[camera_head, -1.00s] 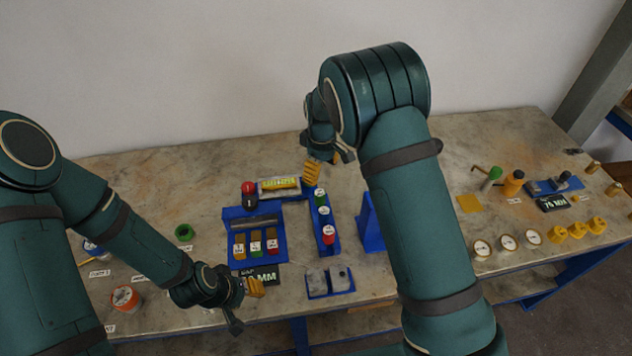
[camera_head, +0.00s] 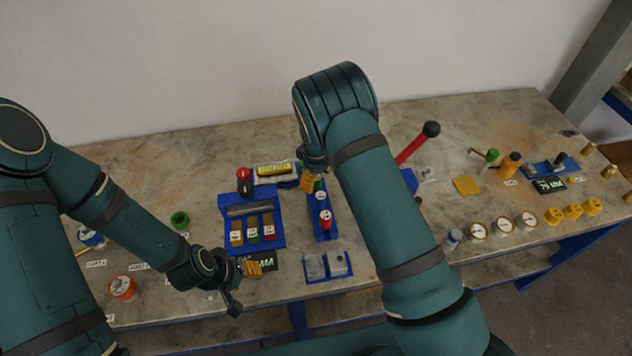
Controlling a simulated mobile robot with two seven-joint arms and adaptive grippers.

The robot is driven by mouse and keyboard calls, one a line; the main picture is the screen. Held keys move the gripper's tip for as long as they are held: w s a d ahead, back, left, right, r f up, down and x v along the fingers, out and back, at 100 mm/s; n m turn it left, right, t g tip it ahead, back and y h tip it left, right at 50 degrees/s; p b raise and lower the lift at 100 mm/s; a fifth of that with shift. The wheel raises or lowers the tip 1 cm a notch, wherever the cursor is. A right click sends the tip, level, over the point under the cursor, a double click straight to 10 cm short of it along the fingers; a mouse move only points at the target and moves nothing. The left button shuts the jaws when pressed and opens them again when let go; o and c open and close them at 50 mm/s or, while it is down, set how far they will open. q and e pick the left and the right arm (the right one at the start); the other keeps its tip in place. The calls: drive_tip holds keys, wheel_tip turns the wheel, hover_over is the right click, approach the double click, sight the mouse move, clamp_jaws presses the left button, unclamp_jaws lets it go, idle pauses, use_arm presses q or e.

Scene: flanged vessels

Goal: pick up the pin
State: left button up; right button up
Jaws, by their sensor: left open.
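A grey metal cylinder (camera_head: 249,208), which looks like the pin, lies along the top of the blue fixture (camera_head: 278,228) at the middle left of the table. In front of it, coloured blocks stand in the same fixture. My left gripper (camera_head: 245,284) is open and empty near the front edge of the table, below the fixture and beside a dark display reading in MM (camera_head: 265,262). My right gripper (camera_head: 309,181) is at the narrow blue rack, right of the fixture. My own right arm partly hides it, so its jaws are unclear.
A red lever with a black knob (camera_head: 418,143) rises behind my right arm. A grey two-part block (camera_head: 327,265) sits at the front. Round gauges and yellow knobs (camera_head: 572,212) stand at right.

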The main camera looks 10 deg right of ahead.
drive_tip(key=shift+f, duration=1.2)
clamp_jaws()
